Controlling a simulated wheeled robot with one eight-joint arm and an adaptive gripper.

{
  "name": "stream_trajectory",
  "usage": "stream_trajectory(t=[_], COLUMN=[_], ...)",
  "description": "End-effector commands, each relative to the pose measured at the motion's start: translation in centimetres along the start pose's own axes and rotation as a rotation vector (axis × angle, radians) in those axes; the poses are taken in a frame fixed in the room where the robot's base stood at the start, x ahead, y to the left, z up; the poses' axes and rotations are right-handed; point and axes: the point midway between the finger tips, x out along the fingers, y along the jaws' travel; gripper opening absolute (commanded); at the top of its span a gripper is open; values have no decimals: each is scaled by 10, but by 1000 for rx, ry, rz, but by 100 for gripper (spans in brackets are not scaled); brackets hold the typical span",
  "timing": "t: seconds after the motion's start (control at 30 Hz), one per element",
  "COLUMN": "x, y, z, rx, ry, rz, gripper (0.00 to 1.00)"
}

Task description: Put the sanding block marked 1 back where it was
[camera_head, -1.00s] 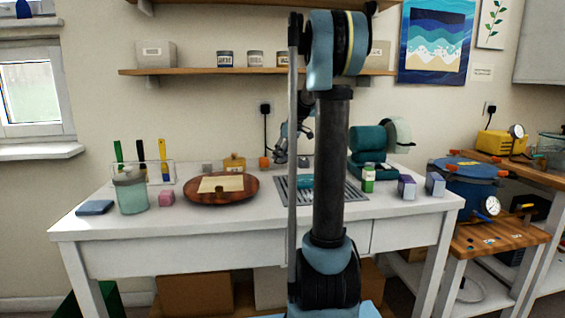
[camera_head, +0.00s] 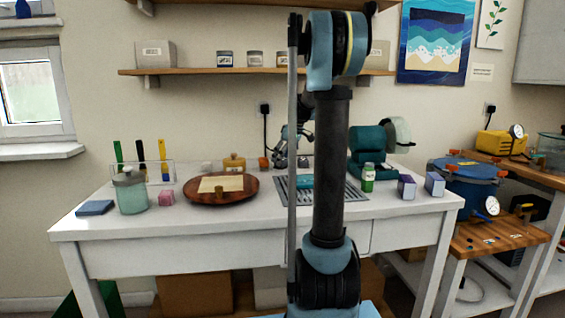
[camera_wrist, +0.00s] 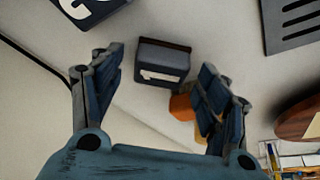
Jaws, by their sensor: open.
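A dark grey block (camera_wrist: 163,62) with a pale mark on its side stands on the white bench top in the wrist view. I cannot read the mark as a number. In the head view my gripper (camera_head: 291,160) is low over the back of the bench, behind the slotted grey mat. The block is not clear there. An orange object (camera_wrist: 181,107) lies beside the block, partly behind the right finger; it also shows in the head view (camera_head: 264,162).
A round wooden board (camera_head: 190,199) and the slotted mat (camera_head: 355,193) lie in front. A jar (camera_head: 131,197) and a pink block (camera_head: 165,198) stand left. A teal machine (camera_head: 367,141), a green bottle (camera_head: 368,183) and two purple-grey blocks (camera_head: 407,187) (camera_head: 434,185) stand right.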

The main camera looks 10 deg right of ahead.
Motion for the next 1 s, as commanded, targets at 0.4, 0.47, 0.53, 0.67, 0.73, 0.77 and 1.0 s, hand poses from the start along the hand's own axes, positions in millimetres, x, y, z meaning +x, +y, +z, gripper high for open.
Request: stream_trajectory(t=[0.4, 0.47, 0.53, 0.67, 0.73, 0.77, 1.0], x=[-77, -85, -94, -104, -107, -108, -108], y=[0, 0, 0, 0, 0, 0, 0], z=[0, 0, 0, 0, 0, 0, 0], rx=[2, 2, 2, 1, 0, 0, 0], ry=[1, 1, 1, 0, 0, 0, 0], rz=[0, 0, 0, 0, 0, 0, 0], gripper=[69, 69, 69, 69, 69, 69, 69])
